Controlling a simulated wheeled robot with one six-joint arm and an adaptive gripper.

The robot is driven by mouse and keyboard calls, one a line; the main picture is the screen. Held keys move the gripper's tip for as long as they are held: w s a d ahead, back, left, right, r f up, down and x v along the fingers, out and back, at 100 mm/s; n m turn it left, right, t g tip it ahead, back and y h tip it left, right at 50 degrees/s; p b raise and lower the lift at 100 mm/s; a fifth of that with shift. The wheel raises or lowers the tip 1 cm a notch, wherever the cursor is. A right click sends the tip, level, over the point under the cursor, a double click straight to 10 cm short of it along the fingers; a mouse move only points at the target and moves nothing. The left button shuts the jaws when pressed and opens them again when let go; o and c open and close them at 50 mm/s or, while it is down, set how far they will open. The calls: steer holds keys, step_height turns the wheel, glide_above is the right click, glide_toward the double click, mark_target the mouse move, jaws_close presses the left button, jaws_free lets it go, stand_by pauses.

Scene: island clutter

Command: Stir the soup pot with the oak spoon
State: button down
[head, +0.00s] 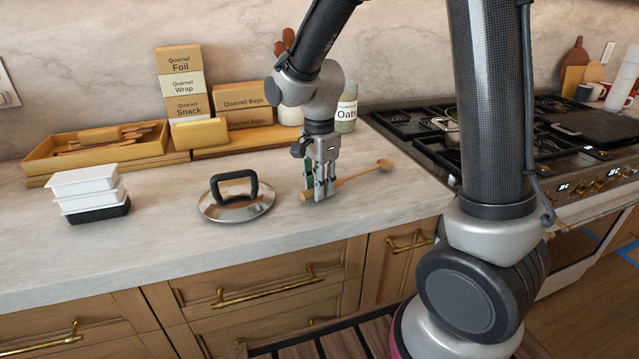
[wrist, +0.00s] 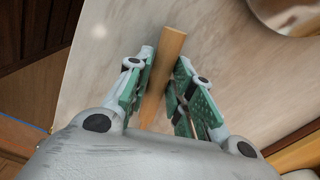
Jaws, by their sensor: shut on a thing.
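The oak spoon (head: 358,177) is low at the counter, its bowl end pointing right toward the stove. My gripper (head: 319,192) is closed around its handle near the left end. In the wrist view the handle (wrist: 164,70) runs between the green finger pads of my gripper (wrist: 160,92). I cannot tell whether the spoon touches the counter. The soup pot is mostly hidden behind my arm; a metal pan rim (head: 452,113) shows on the stove, and I cannot tell if it is that pot.
A steel lid with a black handle (head: 235,196) lies left of my gripper. White stacked containers (head: 86,190), a wooden tray (head: 50,158) and boxes (head: 183,85) stand farther left. The oats jar (head: 346,113) is behind. The stove (head: 560,165) is right, past my arm column.

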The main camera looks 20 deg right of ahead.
steer(key=shift+f, duration=0.35)
steer(key=c, duration=1.2)
jaws_free()
steer(key=shift+o, duration=0.2)
steer(key=shift+r, duration=0.1)
steer(key=shift+r, duration=2.95)
